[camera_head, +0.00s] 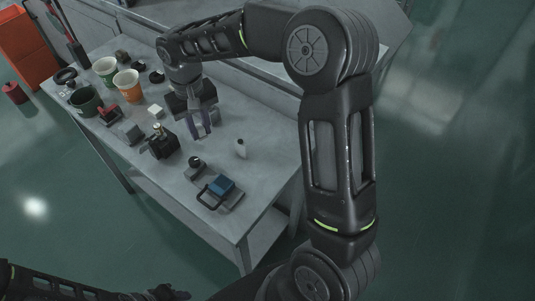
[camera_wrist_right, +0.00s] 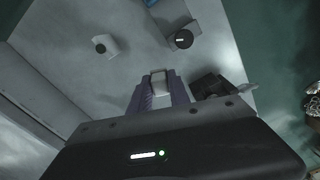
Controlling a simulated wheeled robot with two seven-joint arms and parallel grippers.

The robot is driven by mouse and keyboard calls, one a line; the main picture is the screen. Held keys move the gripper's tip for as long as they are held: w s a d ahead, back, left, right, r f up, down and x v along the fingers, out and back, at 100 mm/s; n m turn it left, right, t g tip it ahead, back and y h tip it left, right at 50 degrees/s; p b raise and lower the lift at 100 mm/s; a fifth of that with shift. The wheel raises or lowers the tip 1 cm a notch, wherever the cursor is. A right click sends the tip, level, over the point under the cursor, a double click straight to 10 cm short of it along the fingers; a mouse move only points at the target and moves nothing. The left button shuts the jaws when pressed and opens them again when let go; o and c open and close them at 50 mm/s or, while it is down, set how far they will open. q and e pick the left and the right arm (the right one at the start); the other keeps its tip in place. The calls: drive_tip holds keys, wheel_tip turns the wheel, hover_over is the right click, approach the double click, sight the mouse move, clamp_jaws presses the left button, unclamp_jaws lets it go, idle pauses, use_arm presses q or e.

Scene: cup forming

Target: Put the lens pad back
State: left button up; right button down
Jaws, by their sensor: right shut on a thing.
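My right gripper (camera_head: 200,130) points down over the middle of the grey table. In the wrist view its purple-grey fingers (camera_wrist_right: 158,90) are shut on a small pale pad (camera_wrist_right: 158,80), which looks to be the lens pad. In the head view the held pad is too small to make out. I cannot tell whether it touches the table. A black device with a brass-coloured top (camera_head: 160,139) stands just left of the gripper; its dark body also shows in the wrist view (camera_wrist_right: 208,86). My left gripper (camera_head: 165,293) is a dark shape at the bottom edge, and its jaws are unclear.
A small white block (camera_head: 155,111) and several cups (camera_head: 127,84) are to the left.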

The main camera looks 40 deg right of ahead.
drive_tip(key=s+d+m+b, duration=0.5)
drive_tip(key=d+m+b, duration=0.15)
drive_tip(key=d, duration=0.25)
wheel_tip(320, 180, up, 3)
drive_tip(key=m+b, duration=0.3)
drive_tip(key=m, duration=0.5)
hover_over(270, 154)
drive_tip(key=shift+f+n, duration=0.15)
drive_tip(key=shift+n, duration=0.1)
drive_tip(key=shift+f, duration=0.15)
wheel_tip(270, 154, down, 6)
drive_tip(key=shift+f, duration=0.1)
drive_tip(key=shift+f, duration=1.8)
